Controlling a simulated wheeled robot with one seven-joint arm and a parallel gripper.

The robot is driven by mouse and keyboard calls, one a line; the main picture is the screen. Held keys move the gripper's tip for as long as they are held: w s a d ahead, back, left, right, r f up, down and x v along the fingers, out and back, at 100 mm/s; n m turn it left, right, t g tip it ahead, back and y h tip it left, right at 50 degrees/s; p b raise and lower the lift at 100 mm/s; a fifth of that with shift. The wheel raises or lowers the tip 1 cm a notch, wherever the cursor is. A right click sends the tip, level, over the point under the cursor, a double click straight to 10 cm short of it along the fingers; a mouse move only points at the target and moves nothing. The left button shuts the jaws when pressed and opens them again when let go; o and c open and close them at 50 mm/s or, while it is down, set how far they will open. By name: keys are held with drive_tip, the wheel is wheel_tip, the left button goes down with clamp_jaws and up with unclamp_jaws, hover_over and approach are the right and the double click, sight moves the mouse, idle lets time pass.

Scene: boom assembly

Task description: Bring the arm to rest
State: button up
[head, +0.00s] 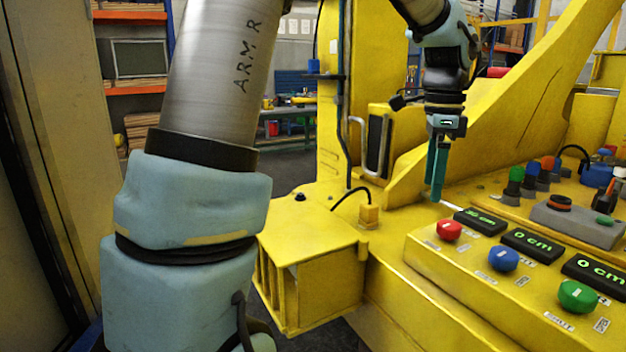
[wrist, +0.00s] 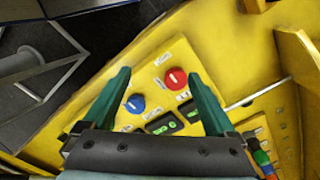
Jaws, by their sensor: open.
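My gripper (head: 436,172) points down above the yellow machine, just behind the control panel (head: 425,262). In the wrist view my gripper (wrist: 162,90) shows two teal fingers spread apart with nothing between them but the panel below. A red button (head: 449,230), a blue button (head: 503,259) and a green button (head: 577,296) sit on the panel, each beside a dark display. The nearest display to red (head: 480,221) reads what looks like 30 cm; the other two read 0 cm. The red button (wrist: 175,79) and blue button (wrist: 135,104) show between the fingers in the wrist view.
A grey control box (head: 578,224) and several coloured knobs stand at the right. A sloping yellow boom part (head: 545,75) rises behind my gripper. A yellow box-like housing (head: 310,265) stands at the left of the panel. A workbench (head: 290,110) is farther back.

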drive_tip(key=s+a+f+n, duration=0.1)
drive_tip(key=a+f+n, duration=0.3)
drive_tip(key=a, duration=0.5)
drive_tip(key=s+a+f+n+t, duration=0.1)
drive_tip(key=a+f+n, duration=0.4)
drive_tip(key=a+n, duration=0.4)
drive_tip(key=s+a+f+n, duration=0.2)
drive_tip(key=a+f+n, duration=0.3)
drive_tip(key=a, duration=0.5)
drive_tip(key=shift+a+f+n+t, duration=0.3)
drive_tip(key=shift+a+n, duration=0.1)
drive_tip(key=shift+n, duration=0.4)
